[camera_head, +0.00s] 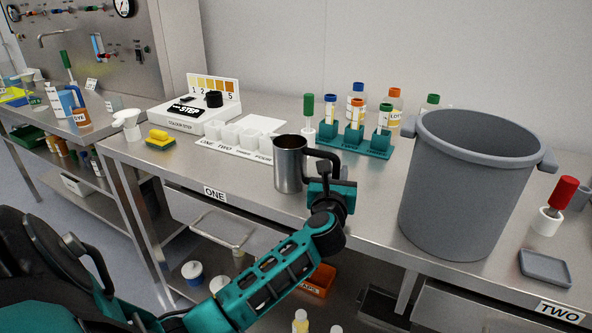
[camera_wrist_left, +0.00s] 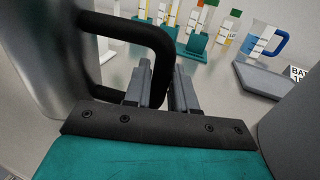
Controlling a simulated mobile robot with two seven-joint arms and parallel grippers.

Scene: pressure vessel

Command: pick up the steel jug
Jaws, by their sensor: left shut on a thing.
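The steel jug (camera_head: 289,166) is a brushed metal cylinder with a black handle on its right side. It looks upright at the front edge of the steel bench; I cannot tell whether its base touches the bench. My left gripper (camera_head: 325,180) is at the handle, to the right of the jug's body, and is shut on it. In the left wrist view the jug's body (camera_wrist_left: 48,60) fills the left side, and the black handle (camera_wrist_left: 160,45) runs to the fingers (camera_wrist_left: 160,88). My right gripper is not in view.
A large grey bin (camera_head: 465,190) stands close right of my left gripper. Behind the jug are a white tray of cups (camera_head: 240,140) and a green rack (camera_head: 350,140) with bottles. A yellow sponge (camera_head: 160,138) lies left. Bench surface left of the jug is clear.

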